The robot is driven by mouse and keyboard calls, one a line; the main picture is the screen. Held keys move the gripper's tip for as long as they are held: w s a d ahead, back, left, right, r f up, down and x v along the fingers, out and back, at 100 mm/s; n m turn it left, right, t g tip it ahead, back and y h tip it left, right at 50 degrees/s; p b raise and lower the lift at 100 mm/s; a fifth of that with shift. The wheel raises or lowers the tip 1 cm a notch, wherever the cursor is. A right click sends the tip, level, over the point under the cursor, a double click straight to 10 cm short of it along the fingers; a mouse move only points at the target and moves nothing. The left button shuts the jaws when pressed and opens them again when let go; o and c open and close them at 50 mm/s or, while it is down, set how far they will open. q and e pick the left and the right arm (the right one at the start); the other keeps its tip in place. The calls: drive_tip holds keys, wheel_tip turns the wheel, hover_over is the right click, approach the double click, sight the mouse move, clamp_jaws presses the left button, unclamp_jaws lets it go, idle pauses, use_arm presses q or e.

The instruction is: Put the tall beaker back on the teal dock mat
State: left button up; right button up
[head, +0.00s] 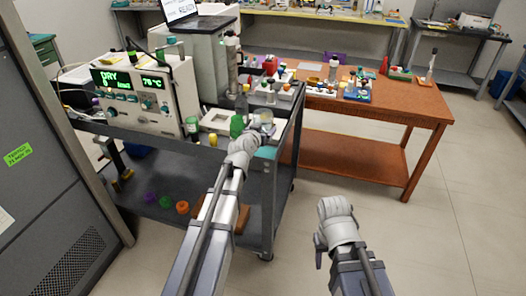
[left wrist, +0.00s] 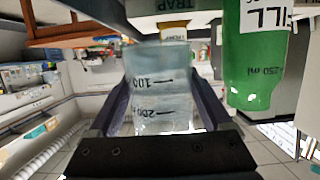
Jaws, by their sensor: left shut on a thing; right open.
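The tall beaker (left wrist: 162,90) is clear, with 100 and 200 marks, and sits between the two fingers of my left gripper (left wrist: 165,110), which is shut on it. In the head view the left gripper (head: 256,138) is at the front right corner of the dark cart, with the beaker (head: 265,117) partly hidden behind it. A teal patch (head: 267,153), likely the dock mat, shows just below the gripper at the cart's edge. I cannot tell whether the beaker touches it. My right gripper (head: 322,243) is open and empty, low over the floor.
A green bottle (head: 237,125) stands close left of the beaker; it also shows in the left wrist view (left wrist: 255,60). A white instrument (head: 145,95) stands on the cart (head: 225,170). The orange table (head: 400,105) is behind to the right. The floor at right is clear.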

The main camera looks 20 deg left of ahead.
use_arm(q)
drive_tip(key=shift+f+b, duration=3.05)
drive_tip(key=shift+f, duration=0.6)
use_arm(e)
wheel_tip(320, 180, down, 7)
drive_tip(key=shift+f, duration=0.15)
use_arm(q)
drive_tip(key=shift+f, duration=0.2)
drive_tip(key=o, duration=1.6)
use_arm(e)
drive_tip(key=shift+f, duration=0.15)
use_arm(q)
drive_tip(key=shift+r, duration=0.1)
drive_tip(key=shift+r, duration=0.25)
drive_tip(key=p+v, duration=0.3)
drive_tip(key=v, duration=0.9)
drive_tip(key=shift+f+p, duration=0.1)
drive_tip(key=shift+p, duration=0.2)
use_arm(e)
wheel_tip(320, 180, up, 4)
drive_tip(key=shift+f, duration=0.1)
